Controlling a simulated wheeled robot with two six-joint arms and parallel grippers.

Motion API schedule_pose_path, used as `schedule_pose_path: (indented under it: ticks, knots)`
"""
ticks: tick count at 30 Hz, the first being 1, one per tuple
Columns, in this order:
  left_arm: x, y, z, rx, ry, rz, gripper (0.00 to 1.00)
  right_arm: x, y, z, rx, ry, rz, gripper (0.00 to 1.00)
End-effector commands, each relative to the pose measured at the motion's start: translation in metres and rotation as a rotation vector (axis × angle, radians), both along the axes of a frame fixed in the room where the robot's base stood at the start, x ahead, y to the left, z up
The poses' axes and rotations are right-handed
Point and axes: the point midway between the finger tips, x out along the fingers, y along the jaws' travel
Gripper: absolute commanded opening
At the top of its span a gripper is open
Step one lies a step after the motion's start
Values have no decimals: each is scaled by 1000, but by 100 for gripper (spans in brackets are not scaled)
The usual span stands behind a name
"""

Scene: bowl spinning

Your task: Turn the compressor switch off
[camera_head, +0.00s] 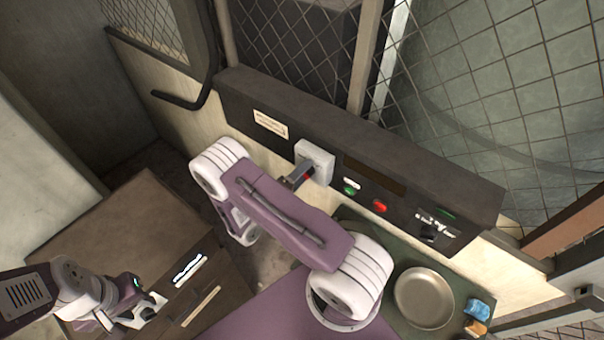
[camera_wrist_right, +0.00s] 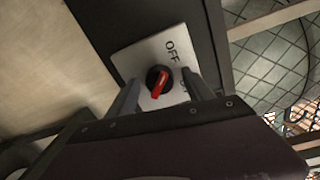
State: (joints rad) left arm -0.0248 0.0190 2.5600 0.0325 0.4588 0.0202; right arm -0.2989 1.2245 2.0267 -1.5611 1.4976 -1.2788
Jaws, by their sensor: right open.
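The compressor switch shows in the wrist view as a pale plate (camera_wrist_right: 140,62) with a black round knob and a red handle (camera_wrist_right: 157,84). The word OFF is printed above the knob. A second label at the right is mostly hidden by a finger. In the head view the switch is a light grey box (camera_head: 315,152) on the dark panel. My right gripper (camera_wrist_right: 160,80) is open, one finger on each side of the knob; contact cannot be told. It also shows in the head view (camera_head: 299,175). My left gripper (camera_head: 146,308) hangs at the lower left, away from the switch.
The dark control panel (camera_head: 250,98) carries a green button (camera_head: 350,190), a red button (camera_head: 380,206) and a black knob (camera_head: 428,236). A metal bowl (camera_head: 424,297) lies below it. A brown cabinet (camera_head: 125,225) stands at left. Wire mesh (camera_head: 460,90) rises behind the panel.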

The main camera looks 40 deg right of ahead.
Motion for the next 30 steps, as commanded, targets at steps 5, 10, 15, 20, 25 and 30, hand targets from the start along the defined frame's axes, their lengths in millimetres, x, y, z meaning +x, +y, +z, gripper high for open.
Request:
schedule_pose_path:
  ticks: [5,10,15,20,25,30]
  knots:
    - [0,0,-11,0,0,0,36,-3,16,-3,1,-1,4,60]
    - [0,0,-29,0,0,0,36,-13,51,-2,1,-2,7,60]
    - [0,0,-39,0,0,0,36,-21,79,3,1,-3,5,60]
    - [0,0,-40,0,0,0,36,-24,87,6,0,1,1,60]
    - [0,0,-39,0,0,0,36,-25,87,6,0,1,0,60]
    - [0,0,-39,0,0,0,36,-24,87,6,0,1,0,60]
